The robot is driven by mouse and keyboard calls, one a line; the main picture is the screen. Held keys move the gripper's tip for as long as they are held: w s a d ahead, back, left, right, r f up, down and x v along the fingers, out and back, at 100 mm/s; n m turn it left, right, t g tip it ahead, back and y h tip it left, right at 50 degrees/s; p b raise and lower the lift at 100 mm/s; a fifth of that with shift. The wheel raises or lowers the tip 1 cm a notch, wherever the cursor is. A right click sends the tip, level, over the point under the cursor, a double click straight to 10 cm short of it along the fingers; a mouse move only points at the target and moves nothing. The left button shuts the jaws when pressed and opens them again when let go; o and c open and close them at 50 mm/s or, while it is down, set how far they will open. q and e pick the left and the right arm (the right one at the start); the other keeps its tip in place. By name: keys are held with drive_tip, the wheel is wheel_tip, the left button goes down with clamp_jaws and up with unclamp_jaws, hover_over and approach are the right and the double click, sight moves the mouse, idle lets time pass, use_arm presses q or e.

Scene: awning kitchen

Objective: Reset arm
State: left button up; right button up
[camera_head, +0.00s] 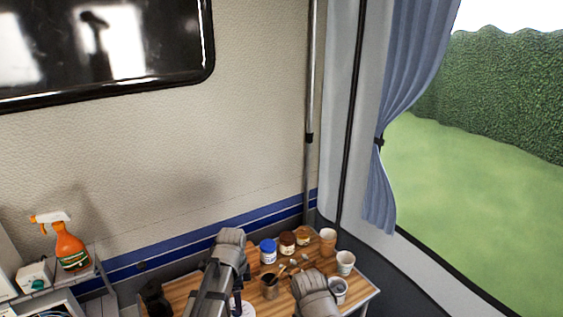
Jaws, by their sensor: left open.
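My left arm rises over the wooden table at the bottom centre, with its grey joint uppermost. My left gripper (237,302) is the dark part low beside that arm, over the table. It is small and partly hidden by the arm, and its jaws are open with nothing seen in them. A grey joint of my right arm shows to the right, in front of some cups. My right gripper is not in view.
The wooden table (183,288) bears a blue-lidded jar (268,252), brown-lidded jar (287,244), a tin with utensils (269,288) and white cup (345,263). An orange spray bottle (70,248) stands left. Wall and curtain (385,180) border the table.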

use_arm(q)
drive_tip(key=s+d+f+n+b, duration=0.3)
drive_tip(key=s+d+n, duration=0.1)
drive_tip(key=s+n, duration=0.2)
drive_tip(key=s+d+f+n+y+b, duration=0.1)
drive_tip(key=s+d+f+n+b, duration=0.3)
drive_tip(key=s, duration=0.3)
drive_tip(key=shift+d+f+n, duration=0.3)
drive_tip(key=shift+d+n, duration=0.3)
drive_tip(key=shift+n, duration=0.3)
drive_tip(key=shift+s, duration=0.1)
